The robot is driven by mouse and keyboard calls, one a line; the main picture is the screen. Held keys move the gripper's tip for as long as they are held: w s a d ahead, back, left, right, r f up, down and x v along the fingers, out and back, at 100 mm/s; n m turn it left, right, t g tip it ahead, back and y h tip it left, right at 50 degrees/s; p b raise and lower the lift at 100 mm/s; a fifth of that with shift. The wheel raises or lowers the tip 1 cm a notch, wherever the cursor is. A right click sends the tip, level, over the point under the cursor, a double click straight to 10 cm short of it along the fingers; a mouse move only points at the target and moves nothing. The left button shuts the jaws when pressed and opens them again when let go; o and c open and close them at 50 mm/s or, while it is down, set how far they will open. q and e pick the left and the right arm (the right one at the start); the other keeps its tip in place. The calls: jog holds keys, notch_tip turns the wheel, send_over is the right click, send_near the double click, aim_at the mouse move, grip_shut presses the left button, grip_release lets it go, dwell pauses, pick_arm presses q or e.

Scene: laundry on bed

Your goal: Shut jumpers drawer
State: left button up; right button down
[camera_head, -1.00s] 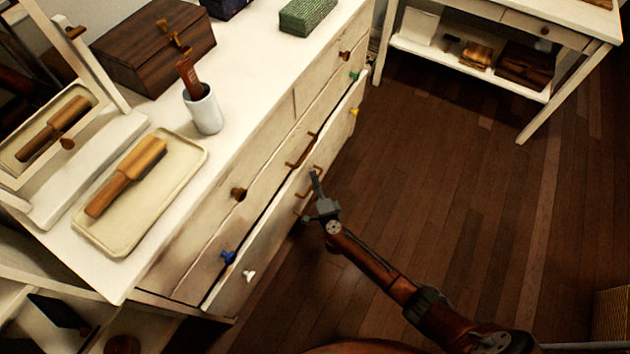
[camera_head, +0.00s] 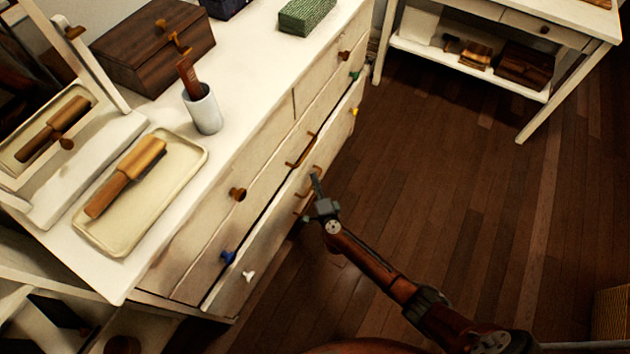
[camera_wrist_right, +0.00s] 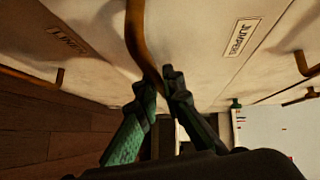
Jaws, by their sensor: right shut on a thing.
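The white dresser's lower visible drawer (camera_head: 268,255), with a white knob and a yellow knob, stands slightly out, with a dark gap along its top edge. In the right wrist view a label reading JUMPERS (camera_wrist_right: 243,37) is on a pale drawer front. My right gripper (camera_head: 316,180) is at the copper bar handles on the dresser front. In the wrist view its green fingers (camera_wrist_right: 162,88) are shut on a curved copper handle (camera_wrist_right: 138,35). Which drawer front that handle is fixed to is hard to tell. My left gripper is not in view.
The dresser top holds a brush on a tray (camera_head: 180,200), a white cup (camera_head: 206,112), a wooden box (camera_head: 150,50) and a green box (camera_head: 307,16). A white table (camera_head: 535,125) stands at the back right. The wood floor (camera_head: 450,190) between them is clear.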

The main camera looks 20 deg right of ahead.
jog(key=shift+w+a, duration=0.85)
jog(key=shift+w, duration=0.1)
jog(key=c, duration=2.1)
grip_release()
jog(key=shift+w+a, duration=0.1)
jog(key=s, duration=0.4)
jog(key=s+a+r, duration=0.1)
jog(key=s, duration=0.7)
jog(key=shift+a+r, duration=0.15)
jog(key=shift+r, duration=0.2)
